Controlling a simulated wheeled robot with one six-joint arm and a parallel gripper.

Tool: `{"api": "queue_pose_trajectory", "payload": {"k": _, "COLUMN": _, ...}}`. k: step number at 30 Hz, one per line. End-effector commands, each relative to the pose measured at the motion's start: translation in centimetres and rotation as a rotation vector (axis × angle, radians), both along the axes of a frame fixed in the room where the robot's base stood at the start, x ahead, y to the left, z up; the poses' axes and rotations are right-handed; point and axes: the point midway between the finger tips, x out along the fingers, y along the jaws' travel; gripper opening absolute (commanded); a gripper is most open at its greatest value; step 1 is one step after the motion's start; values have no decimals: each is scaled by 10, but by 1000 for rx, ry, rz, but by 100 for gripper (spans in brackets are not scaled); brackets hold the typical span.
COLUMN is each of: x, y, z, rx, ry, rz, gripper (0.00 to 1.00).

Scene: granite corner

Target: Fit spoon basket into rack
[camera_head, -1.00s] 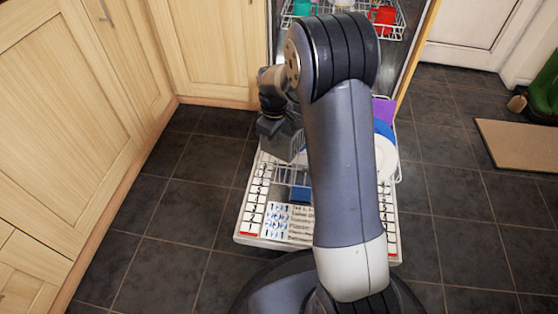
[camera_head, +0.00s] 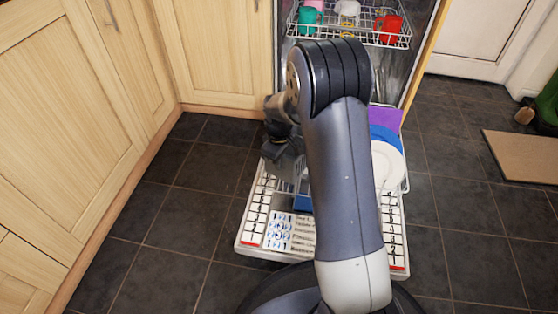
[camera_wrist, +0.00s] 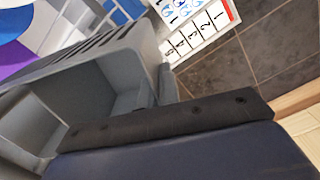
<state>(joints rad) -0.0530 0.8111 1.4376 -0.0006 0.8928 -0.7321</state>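The grey spoon basket (camera_head: 283,160) hangs at my gripper (camera_head: 277,133) over the left side of the lower dishwasher rack (camera_head: 405,180). In the wrist view the basket (camera_wrist: 112,75) fills the left and middle, tilted in the picture, with slotted walls and open compartments. My gripper appears shut on the basket, though its fingertips are mostly hidden. My arm covers the middle of the rack, so the spot under the basket is only partly visible. I cannot tell whether the basket touches the rack.
A white plate (camera_head: 388,163), a blue plate (camera_head: 386,133) and a purple item (camera_head: 386,116) stand at the rack's right. The upper rack (camera_head: 370,38) holds cups, including a red one (camera_head: 390,25). Wooden cupboards (camera_head: 75,130) stand left; the tiled floor (camera_head: 460,235) right is open.

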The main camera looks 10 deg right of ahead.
Motion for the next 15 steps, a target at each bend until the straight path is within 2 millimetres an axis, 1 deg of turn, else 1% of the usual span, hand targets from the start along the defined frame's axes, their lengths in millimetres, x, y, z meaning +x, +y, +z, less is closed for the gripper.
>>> {"api": "queue_pose_trajectory", "payload": {"k": 3, "x": 0, "y": 0, "z": -4, "rx": 0, "ry": 0, "rz": 0, "gripper": 0}}
{"api": "queue_pose_trajectory", "payload": {"k": 6, "x": 0, "y": 0, "z": -4, "rx": 0, "ry": -1, "rz": 0, "gripper": 0}}
{"api": "queue_pose_trajectory", "payload": {"k": 12, "x": 0, "y": 0, "z": -4, "rx": 0, "ry": 0, "rz": 0, "gripper": 17}}
{"api": "queue_pose_trajectory", "payload": {"k": 15, "x": 0, "y": 0, "z": -4, "rx": 0, "ry": 0, "rz": 0, "gripper": 24}}
